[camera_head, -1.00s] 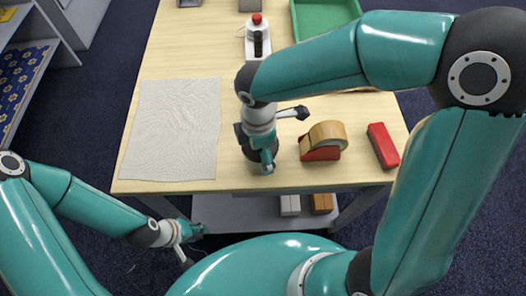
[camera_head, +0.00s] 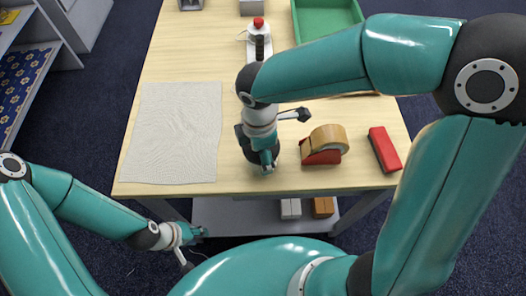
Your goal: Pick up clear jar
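I cannot make out a clear jar anywhere in the head view; my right arm covers part of the table. My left gripper (camera_head: 196,233) is low in front of the table's near edge, over the floor and off the tabletop. It looks empty, but its finger gap is too small to read. My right gripper (camera_head: 267,163) points down over the near part of the table, left of the tape dispenser. Its fingers are seen from above, so I cannot tell whether they hold anything. A dark round shape shows around it.
A red tape dispenser (camera_head: 321,157) with a tan roll and a red box (camera_head: 384,149) are at the near right. A grey cloth (camera_head: 174,132) lies left. A shelf (camera_head: 262,214) sits below.

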